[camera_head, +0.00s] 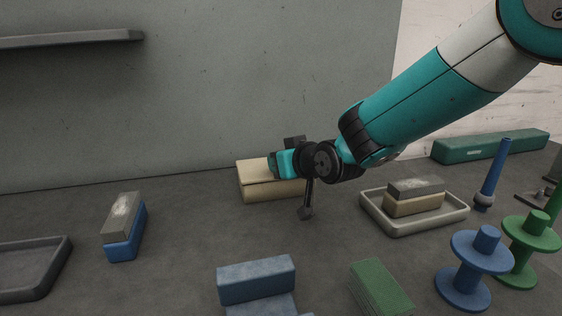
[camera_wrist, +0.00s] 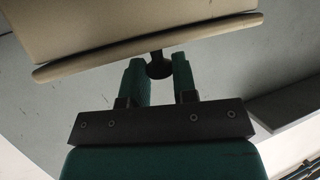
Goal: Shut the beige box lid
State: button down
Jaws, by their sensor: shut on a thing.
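The beige box (camera_head: 268,192) stands against the back wall, and my gripper (camera_head: 277,165) hides its right part. Its beige lid (camera_head: 252,166) lies low over it, with a dark line between lid and box at the front. I cannot tell whether the lid is fully down. In the wrist view the lid's edge (camera_wrist: 95,66) runs across the top, slightly tilted. My gripper, also in the wrist view (camera_wrist: 158,60), has its two green fingers on either side of a small dark knob (camera_wrist: 158,68) at the lid's edge and is shut on it.
A cream tray (camera_head: 425,225) with stacked blocks stands right of the box. A blue block with a grey one on top (camera_head: 122,225) stands left. Blue and green spools (camera_head: 470,285) stand front right. A dark shelf (camera_head: 70,38) hangs upper left.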

jog(key=shift+s+f, duration=0.15)
jog(key=shift+f, duration=0.2)
jog(key=c, duration=0.9)
grip_release()
jog(key=shift+r, duration=0.1)
jog(key=shift+d+r, duration=0.1)
jog(key=shift+d, duration=0.05)
jog(key=v, duration=1.7)
jog(key=shift+r, duration=0.25)
